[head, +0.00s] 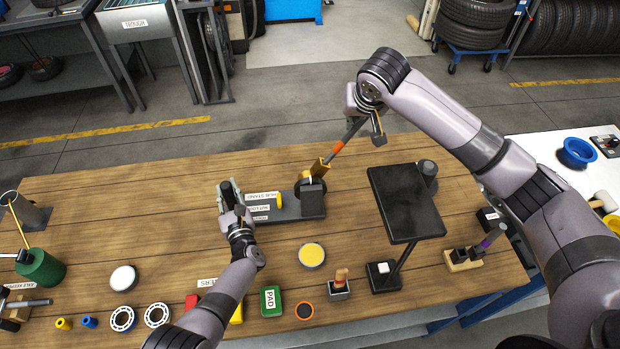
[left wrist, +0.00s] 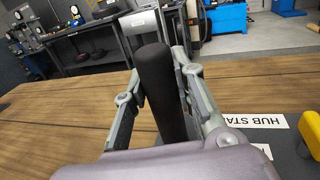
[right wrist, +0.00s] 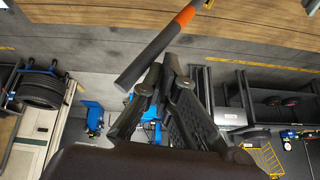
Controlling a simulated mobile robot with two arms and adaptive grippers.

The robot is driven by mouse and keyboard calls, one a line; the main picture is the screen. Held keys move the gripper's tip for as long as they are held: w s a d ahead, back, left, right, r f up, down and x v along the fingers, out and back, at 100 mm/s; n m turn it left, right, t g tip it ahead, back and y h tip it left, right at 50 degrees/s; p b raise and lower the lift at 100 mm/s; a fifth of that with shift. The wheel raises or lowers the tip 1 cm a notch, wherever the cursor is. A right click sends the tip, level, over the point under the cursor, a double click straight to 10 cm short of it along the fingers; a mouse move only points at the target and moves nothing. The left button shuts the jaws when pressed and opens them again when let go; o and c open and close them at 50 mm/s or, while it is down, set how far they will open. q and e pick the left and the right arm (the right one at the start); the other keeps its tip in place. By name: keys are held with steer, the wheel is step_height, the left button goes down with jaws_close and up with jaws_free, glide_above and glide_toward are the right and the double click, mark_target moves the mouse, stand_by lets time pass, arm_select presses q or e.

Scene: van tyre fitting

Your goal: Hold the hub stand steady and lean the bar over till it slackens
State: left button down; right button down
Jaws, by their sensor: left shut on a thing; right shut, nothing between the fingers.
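The hub stand (head: 290,212) is a dark flat base with white labels and a dark block at its right end. My left gripper (head: 229,193) is shut on its upright black handle, which shows between the fingers in the left wrist view (left wrist: 160,95). The bar (head: 345,140), grey with an orange band, rises tilted to the right from a yellow socket (head: 320,167) above the block. My right gripper (head: 377,132) is shut and empty beside the bar's upper end. In the right wrist view the bar (right wrist: 158,50) passes close to the fingertips; I cannot tell if they touch.
A black raised plate (head: 405,200) on a stand is right of the hub stand. A yellow-topped tin (head: 312,256), a green pad box (head: 271,301) and bearing rings (head: 123,318) lie along the front. A green cylinder (head: 40,267) stands at the left. The bench's back left is clear.

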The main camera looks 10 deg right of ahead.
arm_select(q)
steer(key=shift+a, duration=0.15)
arm_select(e)
steer(key=shift+d+f, duration=0.35)
steer(key=shift+d, duration=0.45)
steer(key=shift+d+f, duration=0.55)
steer(key=shift+d, duration=0.25)
steer(key=shift+d+f, duration=0.65)
steer(key=shift+d, duration=0.1)
steer(key=shift+d+f, duration=0.1)
